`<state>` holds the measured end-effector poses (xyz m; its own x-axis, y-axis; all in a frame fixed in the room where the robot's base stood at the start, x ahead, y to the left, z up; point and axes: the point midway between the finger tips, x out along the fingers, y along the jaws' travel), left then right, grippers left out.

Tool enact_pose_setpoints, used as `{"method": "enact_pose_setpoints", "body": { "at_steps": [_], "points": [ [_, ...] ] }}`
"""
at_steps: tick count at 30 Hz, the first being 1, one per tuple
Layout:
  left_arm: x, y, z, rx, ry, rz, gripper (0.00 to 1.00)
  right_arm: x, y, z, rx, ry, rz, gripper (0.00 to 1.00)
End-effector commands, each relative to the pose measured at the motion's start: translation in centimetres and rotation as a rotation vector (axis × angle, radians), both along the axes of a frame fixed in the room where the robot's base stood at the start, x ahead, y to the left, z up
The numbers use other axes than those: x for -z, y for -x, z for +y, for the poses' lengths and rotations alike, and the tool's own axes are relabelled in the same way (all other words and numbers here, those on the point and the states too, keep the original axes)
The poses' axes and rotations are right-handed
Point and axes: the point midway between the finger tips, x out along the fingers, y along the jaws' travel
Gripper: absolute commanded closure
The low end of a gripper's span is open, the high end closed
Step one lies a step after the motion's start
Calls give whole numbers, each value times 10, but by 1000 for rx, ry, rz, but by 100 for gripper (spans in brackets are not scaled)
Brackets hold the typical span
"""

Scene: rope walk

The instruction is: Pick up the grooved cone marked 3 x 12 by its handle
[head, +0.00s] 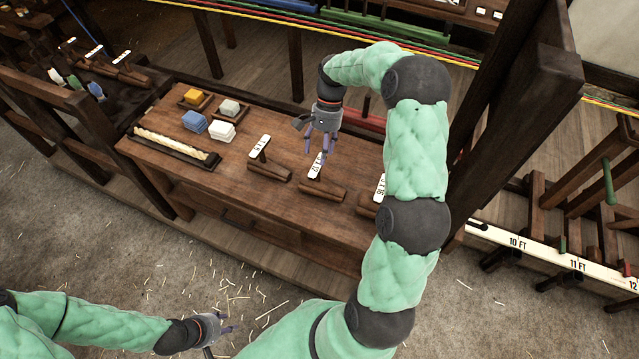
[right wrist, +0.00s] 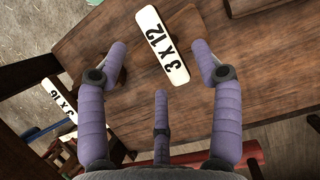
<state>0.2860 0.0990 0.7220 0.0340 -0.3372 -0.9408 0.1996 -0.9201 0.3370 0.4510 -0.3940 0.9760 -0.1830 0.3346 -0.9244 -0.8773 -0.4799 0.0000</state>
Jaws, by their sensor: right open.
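The cone marked 3 x 12 lies on the wooden bench as a dark wooden body (head: 322,192) with a white tag (head: 316,166) standing above it. In the right wrist view the tag (right wrist: 160,47) reads 3 x 12 and shows between the spread fingers. My right gripper (head: 321,150) is open and empty, pointing down just above the tag; I see no finger closed on it. The handle under the tag is mostly hidden. My left gripper (head: 222,332) hangs low at the front left, away from the bench; its finger opening is unclear.
A similar cone (head: 268,172) lies to the left, and another (head: 368,206) to the right, partly behind my right arm. Coloured blocks (head: 194,122) and a tray with a pale rope piece (head: 172,148) occupy the bench's left end. A dark post (head: 520,90) stands right of my arm.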

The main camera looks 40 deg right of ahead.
Motion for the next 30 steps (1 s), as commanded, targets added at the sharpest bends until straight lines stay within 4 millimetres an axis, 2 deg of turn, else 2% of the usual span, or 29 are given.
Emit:
{"method": "enact_pose_setpoints", "body": {
  "at_steps": [8, 18, 25, 26, 30],
  "points": [
    [5, 0, 0, 1, 0, -1, 60, 15, 4, 4, 0, 0, 1, 34],
    [19, 0, 0, 1, 0, -1, 60, 56, 12, 15, 0, 0, 1, 34],
    [18, 0, 0, 1, 0, -1, 60, 57, 13, 16, 0, 0, 0, 34],
    [18, 0, 0, 1, 0, -1, 60, 57, 13, 16, 0, 0, 0, 37],
    [18, 0, 0, 1, 0, -1, 60, 57, 12, 16, 0, 0, 0, 76]
  ]
}}
